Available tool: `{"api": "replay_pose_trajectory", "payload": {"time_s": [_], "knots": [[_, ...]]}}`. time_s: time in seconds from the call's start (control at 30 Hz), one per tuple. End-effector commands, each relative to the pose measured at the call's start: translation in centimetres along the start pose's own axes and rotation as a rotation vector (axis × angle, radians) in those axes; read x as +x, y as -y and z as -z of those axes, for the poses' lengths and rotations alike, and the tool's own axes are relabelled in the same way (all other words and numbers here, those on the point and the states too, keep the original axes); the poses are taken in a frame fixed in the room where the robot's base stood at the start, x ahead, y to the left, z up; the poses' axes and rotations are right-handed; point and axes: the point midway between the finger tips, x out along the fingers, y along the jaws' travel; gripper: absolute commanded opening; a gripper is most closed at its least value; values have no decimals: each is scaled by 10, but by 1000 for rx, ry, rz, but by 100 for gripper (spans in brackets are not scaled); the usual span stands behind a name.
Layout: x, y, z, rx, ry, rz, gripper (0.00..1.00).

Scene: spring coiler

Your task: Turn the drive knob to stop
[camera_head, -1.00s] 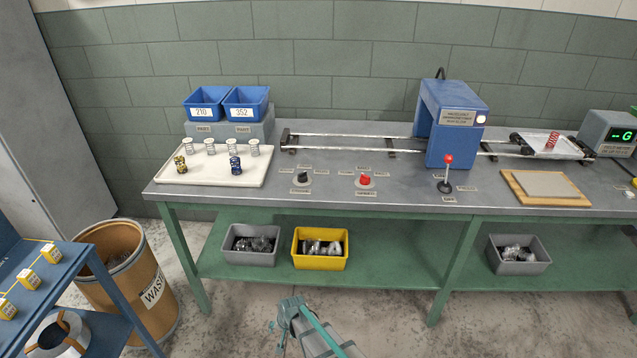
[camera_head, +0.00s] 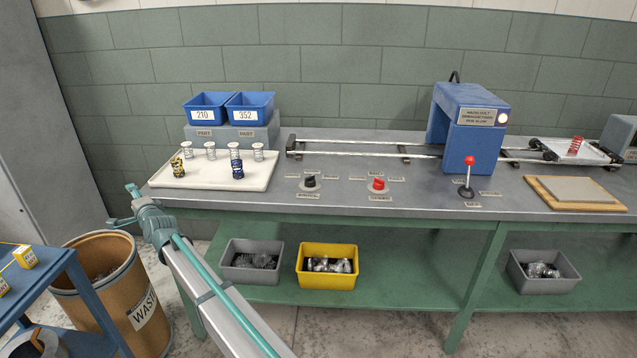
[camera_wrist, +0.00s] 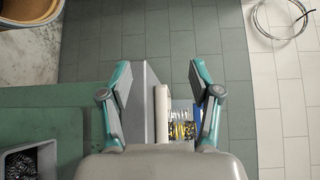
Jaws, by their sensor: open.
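A black knob (camera_head: 310,183) and a red knob (camera_head: 377,186) sit on small round bases with labels around them, at the front middle of the bench. The labels are too small to read, so I cannot tell which is the drive knob. My gripper (camera_head: 121,206) is in front of the bench's left end, left of both knobs and apart from them. In the wrist view my gripper (camera_wrist: 160,84) is open with nothing between the fingers. Neither knob can be made out in the wrist view.
A white tray (camera_head: 200,181) with springs lies on the bench's left end near my gripper. A red-topped lever (camera_head: 468,176) stands right of the knobs before the blue machine (camera_head: 474,138). A waste drum (camera_head: 110,300) and a blue cart (camera_head: 60,300) stand at left.

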Motion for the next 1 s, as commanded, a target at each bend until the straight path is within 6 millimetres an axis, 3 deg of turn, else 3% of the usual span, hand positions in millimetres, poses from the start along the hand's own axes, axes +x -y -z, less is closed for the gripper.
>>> {"api": "replay_pose_trajectory", "payload": {"time_s": [0.1,0.2,0.3,0.47,0.67,0.77,0.87,1.0], "knots": [[14,32,-17,34,15,39,63],[22,60,-20,49,23,48,63],[30,89,-3,38,20,13,63],[34,109,43,-10,2,-93,63],[29,139,126,-76,-45,-275,63],[14,159,188,-115,-86,-412,63],[-21,165,259,-160,-124,-612,63],[-94,142,336,-210,-118,-923,63]]}}
